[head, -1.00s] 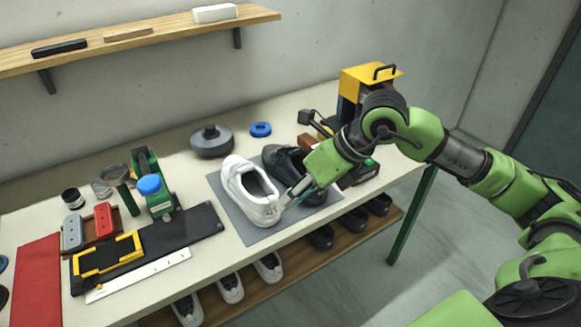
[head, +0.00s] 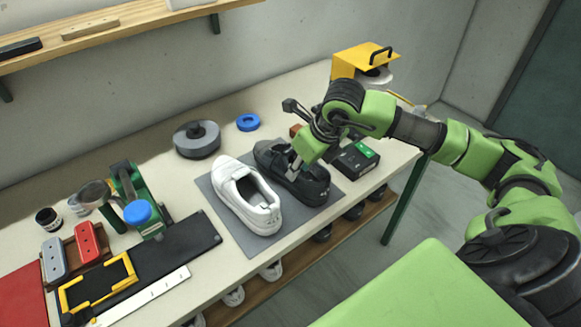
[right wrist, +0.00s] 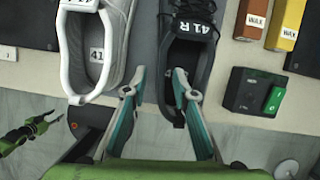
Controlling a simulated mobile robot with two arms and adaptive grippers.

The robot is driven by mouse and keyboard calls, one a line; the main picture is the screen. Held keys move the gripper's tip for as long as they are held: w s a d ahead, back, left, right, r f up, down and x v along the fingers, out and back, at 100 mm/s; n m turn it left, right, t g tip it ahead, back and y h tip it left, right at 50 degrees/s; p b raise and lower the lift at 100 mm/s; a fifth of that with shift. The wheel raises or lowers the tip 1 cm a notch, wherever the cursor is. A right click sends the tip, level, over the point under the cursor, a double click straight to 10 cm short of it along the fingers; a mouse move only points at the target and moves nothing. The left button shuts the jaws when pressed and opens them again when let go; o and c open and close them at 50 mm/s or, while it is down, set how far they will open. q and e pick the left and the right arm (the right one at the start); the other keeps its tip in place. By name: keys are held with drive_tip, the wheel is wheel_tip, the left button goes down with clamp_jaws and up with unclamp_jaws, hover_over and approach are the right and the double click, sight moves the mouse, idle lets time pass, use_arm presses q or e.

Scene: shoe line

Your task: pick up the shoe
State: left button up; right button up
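A white shoe (head: 246,198) and a black shoe (head: 291,173) stand side by side on a grey mat (head: 233,218). The right wrist view shows the white shoe (right wrist: 67,50) with a 41 label inside, and the black shoe (right wrist: 203,45) with "41 R" on its tongue. My right gripper (right wrist: 159,72) is open and empty. Its left finger is in the gap between the shoes; its right finger overlaps the black shoe's opening. Contact cannot be told. In the head view the right gripper (head: 294,168) covers part of the black shoe. My left gripper appears small in the right wrist view (right wrist: 30,131).
A black box with a green switch (head: 355,158) stands right of the black shoe. A grey round tin (head: 197,139) and blue ring (head: 248,122) lie behind. A black board with a yellow frame (head: 97,283) is at left. Shoes sit on a shelf below.

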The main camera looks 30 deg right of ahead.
sight(293, 190)
drive_tip(key=shift+w+f, duration=0.15)
drive_tip(key=shift+f, duration=0.2)
drive_tip(key=shift+w+a+f+p, duration=0.15)
drive_tip(key=shift+f+p, duration=0.4)
drive_tip(key=shift+f, duration=0.1)
drive_tip(key=shift+w+a+f+p, duration=0.1)
drive_tip(key=shift+a+f+p, duration=0.05)
drive_tip(key=shift+f+p, duration=0.45)
drive_tip(key=shift+x, duration=1.15)
drive_tip(key=shift+w+d+f, duration=0.1)
drive_tip(key=shift+f, duration=0.1)
use_arm(q)
drive_tip(key=shift+w+d+r, duration=0.1)
drive_tip(key=shift+w+r, duration=0.9)
drive_tip(key=shift+r, duration=0.3)
drive_tip(key=shift+f+b, duration=0.45)
use_arm(e)
drive_tip(key=shift+f, duration=0.25)
use_arm(q)
drive_tip(key=shift+w, duration=0.1)
use_arm(e)
drive_tip(key=shift+r, duration=0.1)
clamp_jaws()
